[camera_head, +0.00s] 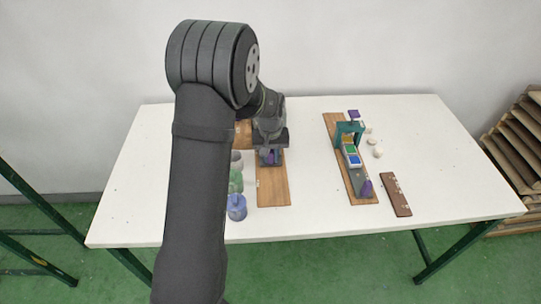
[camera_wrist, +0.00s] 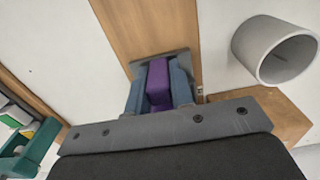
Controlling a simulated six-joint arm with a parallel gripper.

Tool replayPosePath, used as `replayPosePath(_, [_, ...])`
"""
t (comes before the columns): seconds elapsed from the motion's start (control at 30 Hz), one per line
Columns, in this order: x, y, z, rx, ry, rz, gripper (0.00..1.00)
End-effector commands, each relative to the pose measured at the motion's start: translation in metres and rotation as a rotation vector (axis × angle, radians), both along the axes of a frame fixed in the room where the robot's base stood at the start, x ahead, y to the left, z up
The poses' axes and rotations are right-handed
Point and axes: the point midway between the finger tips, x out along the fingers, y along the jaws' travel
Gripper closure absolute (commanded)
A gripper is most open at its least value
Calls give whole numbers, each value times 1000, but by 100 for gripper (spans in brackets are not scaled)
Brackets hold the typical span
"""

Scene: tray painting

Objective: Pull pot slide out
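My gripper (camera_head: 270,157) is over the wooden board at the left middle of the table. In the wrist view its two blue-grey fingers (camera_wrist: 158,92) stand on either side of a purple block (camera_wrist: 158,75) and appear closed on it. A grey plate shows around the fingertips, over the wooden board (camera_wrist: 135,25). A second wooden board (camera_head: 330,125) at the right carries a teal arch (camera_head: 349,128), a slide with coloured pots (camera_head: 352,157) and a purple handle (camera_head: 366,188). I cannot tell which part is the pot slide.
A grey cylinder (camera_wrist: 245,45) stands beside the gripped block. Green (camera_head: 236,182) and blue (camera_head: 236,207) jars stand left of the board. A dark brown strip (camera_head: 396,194) and small white pieces (camera_head: 377,152) lie at the right. The table between the boards is clear.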

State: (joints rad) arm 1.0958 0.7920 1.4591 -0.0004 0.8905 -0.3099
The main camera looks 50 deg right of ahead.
Motion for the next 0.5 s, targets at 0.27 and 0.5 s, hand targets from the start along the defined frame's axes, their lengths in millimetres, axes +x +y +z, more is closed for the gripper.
replayPosePath(0.27, [-1, 0, 0, 0, 0, 0, 100])
replayPosePath(0.5, [-26, 24, 1, 0, 0, -1, 100])
